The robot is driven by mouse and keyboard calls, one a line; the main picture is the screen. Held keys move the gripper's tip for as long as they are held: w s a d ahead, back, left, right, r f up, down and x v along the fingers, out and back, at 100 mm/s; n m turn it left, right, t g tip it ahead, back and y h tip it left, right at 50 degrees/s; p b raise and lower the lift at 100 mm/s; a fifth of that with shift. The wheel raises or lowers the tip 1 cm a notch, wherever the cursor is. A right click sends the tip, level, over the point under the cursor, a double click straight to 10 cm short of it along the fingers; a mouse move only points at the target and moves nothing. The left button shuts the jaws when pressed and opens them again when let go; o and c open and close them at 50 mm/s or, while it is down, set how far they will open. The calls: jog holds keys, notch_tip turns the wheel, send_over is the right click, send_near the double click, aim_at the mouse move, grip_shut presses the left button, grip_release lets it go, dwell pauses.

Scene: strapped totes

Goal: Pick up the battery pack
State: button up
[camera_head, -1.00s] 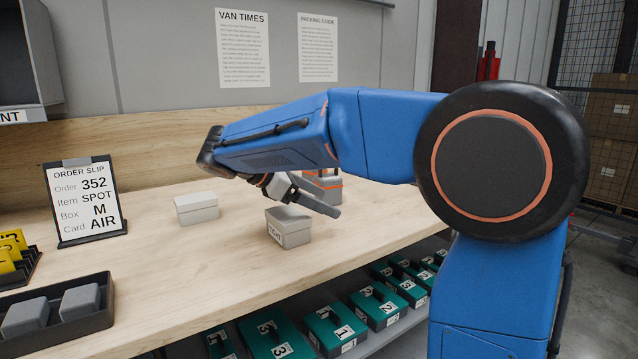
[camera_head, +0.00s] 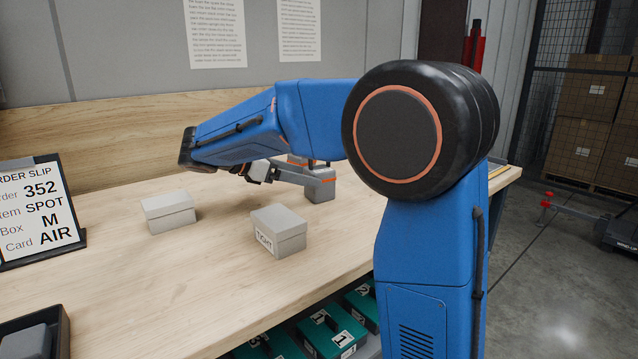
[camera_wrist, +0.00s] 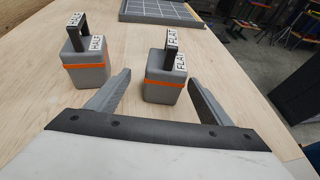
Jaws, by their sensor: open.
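Two grey battery packs with orange bands and dark handles stand upright on the bench. In the wrist view, the pack labelled FLAT (camera_wrist: 165,88) is right of centre and the pack labelled HALF (camera_wrist: 85,75) is to its left. My gripper (camera_wrist: 158,78) is open and empty. FLAT appears between its fingertips, upright; I cannot tell how deep it sits between them. HALF lies outside the left finger. In the head view, a grey pack (camera_head: 321,190) stands by my fingers, partly covered by them and my arm.
Two grey lidded boxes stand nearer on the bench, one plain (camera_head: 169,213) and one labelled (camera_head: 280,232). An order slip stand (camera_head: 36,215) is at left. A grey gridded tray (camera_wrist: 160,12) lies beyond the packs. Teal boxes (camera_head: 330,335) sit below the bench edge.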

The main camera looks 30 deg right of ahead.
aim_at(331, 181)
jog(key=x, duration=0.4)
jog(key=shift+d, duration=0.15)
jog(key=shift+s+x, duration=0.2)
jog(key=shift+x, duration=1.1)
jog(key=shift+s+x, duration=0.15)
jog(key=shift+x, duration=1.15)
jog(key=shift+r, duration=0.15)
grip_shut()
notch_tip(331, 181, up, 10)
